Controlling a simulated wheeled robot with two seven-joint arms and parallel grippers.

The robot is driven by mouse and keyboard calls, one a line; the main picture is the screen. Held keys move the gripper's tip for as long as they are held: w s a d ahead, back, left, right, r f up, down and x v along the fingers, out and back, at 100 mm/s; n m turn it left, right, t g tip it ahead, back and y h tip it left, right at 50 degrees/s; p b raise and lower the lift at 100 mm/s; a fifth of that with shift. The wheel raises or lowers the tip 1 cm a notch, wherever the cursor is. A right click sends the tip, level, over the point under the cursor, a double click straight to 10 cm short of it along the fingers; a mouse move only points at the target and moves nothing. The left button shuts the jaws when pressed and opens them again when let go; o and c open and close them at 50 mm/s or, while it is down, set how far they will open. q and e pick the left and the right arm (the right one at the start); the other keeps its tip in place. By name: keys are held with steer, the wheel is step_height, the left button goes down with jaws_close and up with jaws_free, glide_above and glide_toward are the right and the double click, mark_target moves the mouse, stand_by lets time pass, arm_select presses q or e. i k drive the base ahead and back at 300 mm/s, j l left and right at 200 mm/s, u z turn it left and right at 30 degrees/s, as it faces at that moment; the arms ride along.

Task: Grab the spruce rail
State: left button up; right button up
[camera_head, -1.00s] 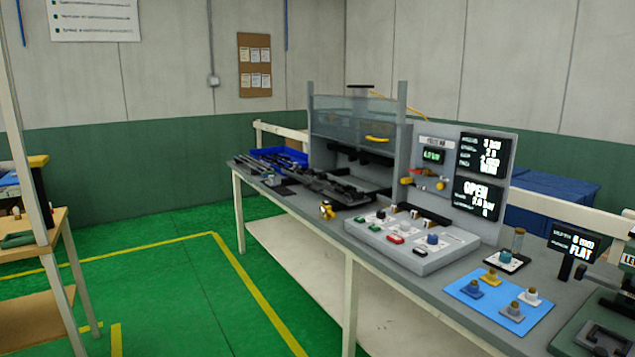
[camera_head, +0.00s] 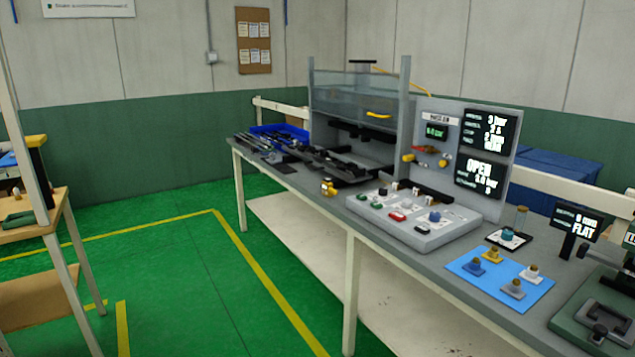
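Neither of my grippers is in view. I cannot single out the spruce rail for certain. A small dark green piece (camera_head: 17,219) lies on the wooden shelf stand at the left edge, partly cut off by the picture. Several long dark pieces (camera_head: 325,165) lie on the left half of the long grey workbench (camera_head: 350,205), too small to tell apart. A blue bin (camera_head: 280,134) stands at the far end of the bench.
The wooden shelf stand (camera_head: 35,228) is at left. The bench carries a guarded press (camera_head: 357,110), a grey control panel (camera_head: 415,220), a blue mat (camera_head: 500,279) with several knobbed pieces and dark display screens (camera_head: 481,180). The green floor (camera_head: 180,285) between stand and bench is clear.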

mark_target(323, 156)
steer(key=i+j+u, duration=0.35)
steer(key=i, duration=0.55)
steer(key=i+u, duration=0.4)
steer(key=i, duration=0.55)
steer(key=i+z, duration=0.15)
steer(key=i, duration=0.35)
steer(key=i+j+z, duration=0.2)
steer(key=i, duration=0.3)
steer(key=i+j+z, duration=0.15)
steer(key=i, duration=0.3)
steer(key=i+j+z, duration=0.15)
steer(key=i, duration=0.35)
